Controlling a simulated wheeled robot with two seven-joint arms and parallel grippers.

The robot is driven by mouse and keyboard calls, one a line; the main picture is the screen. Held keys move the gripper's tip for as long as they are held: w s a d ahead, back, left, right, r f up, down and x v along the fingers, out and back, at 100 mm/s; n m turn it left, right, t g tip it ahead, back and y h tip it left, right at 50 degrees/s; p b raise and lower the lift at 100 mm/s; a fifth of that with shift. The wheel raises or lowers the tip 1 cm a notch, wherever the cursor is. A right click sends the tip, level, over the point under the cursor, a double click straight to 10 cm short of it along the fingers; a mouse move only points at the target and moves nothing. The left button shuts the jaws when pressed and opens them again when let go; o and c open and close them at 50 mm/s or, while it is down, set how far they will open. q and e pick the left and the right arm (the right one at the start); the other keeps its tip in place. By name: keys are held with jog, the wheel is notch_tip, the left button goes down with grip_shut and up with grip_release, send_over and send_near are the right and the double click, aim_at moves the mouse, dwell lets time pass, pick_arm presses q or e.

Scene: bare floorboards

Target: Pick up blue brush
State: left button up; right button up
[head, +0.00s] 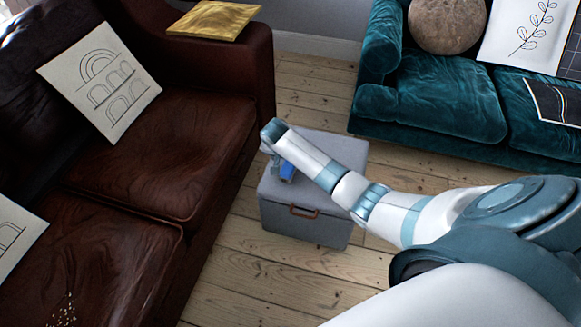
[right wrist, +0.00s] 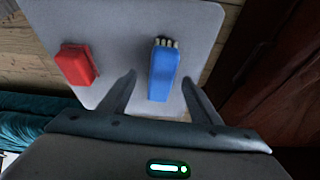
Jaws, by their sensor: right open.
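The blue brush (right wrist: 162,73) lies on the flat top of a grey box (head: 342,150). In the right wrist view it has pale bristles at its far end. In the head view the blue brush (head: 287,171) is partly hidden by my right arm. My right gripper (right wrist: 158,88) is open, with one finger on each side of the brush's near end, and both fingers look apart from it. In the head view my right gripper (head: 272,150) is over the box top, its fingers mostly hidden. My left gripper is not in view.
A red object (right wrist: 76,64) lies on the box, left of the brush in the right wrist view. A brown leather sofa (head: 160,150) stands close on the left. A teal sofa (head: 440,95) stands at the back right. Bare floorboards (head: 260,270) lie in front.

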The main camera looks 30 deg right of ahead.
aim_at(289, 165)
dwell(0.3)
jog(key=shift+w+d+f, duration=0.1)
jog(key=shift+f, duration=0.1)
jog(key=x, duration=0.2)
jog(key=b+x, duration=0.1)
jog(key=x, duration=0.1)
jog(key=shift+w+b, duration=0.2)
jog(key=shift+b, duration=0.1)
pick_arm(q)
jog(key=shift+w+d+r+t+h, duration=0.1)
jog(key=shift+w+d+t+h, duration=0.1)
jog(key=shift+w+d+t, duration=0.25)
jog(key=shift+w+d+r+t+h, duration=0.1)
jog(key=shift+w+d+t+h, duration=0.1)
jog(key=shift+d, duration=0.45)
pick_arm(e)
jog(key=shift+f, duration=0.3)
jog(key=c, duration=1.2)
